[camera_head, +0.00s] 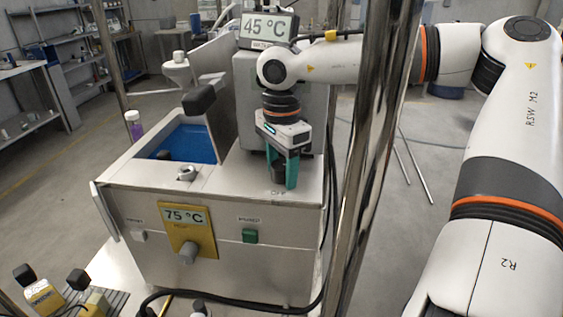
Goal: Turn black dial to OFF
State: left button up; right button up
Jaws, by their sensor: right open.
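The black dial (279,173) stands on the steel top of the bath housing, near its right front corner. Small lettering lies in front of it, too small to read surely. My right gripper (281,174) points down over the dial, its teal fingers open on either side of it. I cannot tell whether a finger touches the dial. The fingers partly hide the dial, so its pointing direction is unclear. My left gripper is not in view.
The steel bath (226,186) holds blue liquid (193,143). A yellow panel (190,233) reads 75 °C, beside a green switch (250,236). A 45 °C display (268,27) stands behind. A shiny vertical post (375,150) stands right of the bath, in front of my right arm.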

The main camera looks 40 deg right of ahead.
aim_at(282, 165)
jog(key=shift+w+r+p, duration=0.2)
jog(key=shift+r+p, duration=0.25)
jog(key=shift+r, duration=0.3)
jog(key=shift+s+r+p, duration=0.2)
jog(key=shift+r+p, duration=0.5)
jog(key=shift+r, duration=0.45)
jog(key=shift+w+r+p, duration=0.1)
jog(key=shift+r+p, duration=0.25)
jog(key=shift+r, duration=0.25)
jog(key=shift+f, duration=0.1)
